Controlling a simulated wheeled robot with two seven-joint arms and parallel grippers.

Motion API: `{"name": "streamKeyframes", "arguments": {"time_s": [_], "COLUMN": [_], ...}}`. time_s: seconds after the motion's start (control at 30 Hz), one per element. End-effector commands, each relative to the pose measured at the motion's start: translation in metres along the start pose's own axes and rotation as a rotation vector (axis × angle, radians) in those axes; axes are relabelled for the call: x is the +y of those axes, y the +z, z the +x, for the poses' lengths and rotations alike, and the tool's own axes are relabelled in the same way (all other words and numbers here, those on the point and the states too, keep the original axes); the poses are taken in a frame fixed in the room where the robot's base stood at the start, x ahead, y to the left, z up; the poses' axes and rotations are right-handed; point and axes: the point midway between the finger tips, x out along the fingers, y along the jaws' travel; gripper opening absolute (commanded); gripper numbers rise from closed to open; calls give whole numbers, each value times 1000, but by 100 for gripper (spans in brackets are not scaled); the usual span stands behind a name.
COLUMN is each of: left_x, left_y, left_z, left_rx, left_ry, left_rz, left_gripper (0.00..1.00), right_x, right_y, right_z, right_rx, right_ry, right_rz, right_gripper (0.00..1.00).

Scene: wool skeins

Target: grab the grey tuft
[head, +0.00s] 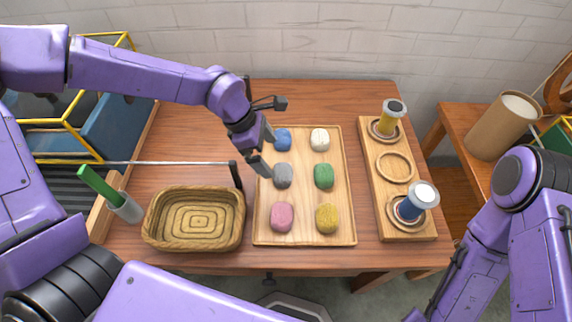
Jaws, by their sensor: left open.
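The grey tuft (283,176) lies on the wooden tray (302,235), in the left column between the blue tuft (283,139) and the pink tuft (282,217). My left gripper (265,153) is open and reaches in over the tray's left edge. Its fingers are just above and left of the grey tuft, near the blue one, and hold nothing. Whether a finger touches the grey tuft I cannot tell. My right arm shows at the lower right, but its gripper is out of view.
White (320,139), green (324,176) and yellow (327,218) tufts fill the tray's right column. A woven basket (194,218) stands left of the tray. A wooden rack (388,203) with two spools stands right. Behind the tray the table (330,95) is clear.

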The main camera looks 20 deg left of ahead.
Motion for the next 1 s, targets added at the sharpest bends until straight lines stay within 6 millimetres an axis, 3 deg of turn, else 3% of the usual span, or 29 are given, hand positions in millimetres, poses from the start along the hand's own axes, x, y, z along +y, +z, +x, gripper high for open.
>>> {"name": "streamKeyframes", "arguments": {"time_s": [0.43, 0.73, 0.9, 1.0], "left_x": [-5, -5, -5, -5], "left_y": [4, 6, 6, 5], "left_z": [69, 78, 78, 77], "left_rx": [3, -1, -1, -1], "left_ry": [-2, 0, 0, 0], "left_rz": [-1, 1, 1, 1], "left_gripper": [100, 100, 48, 48], "right_x": [0, 0, 0, 0], "right_y": [-2, -2, -2, -2], "right_z": [-5, -5, -5, -5], "right_rx": [0, 0, 0, 0], "right_ry": [0, 0, 0, 0], "right_rz": [0, 0, 0, 0], "right_gripper": [43, 43, 43, 43]}}
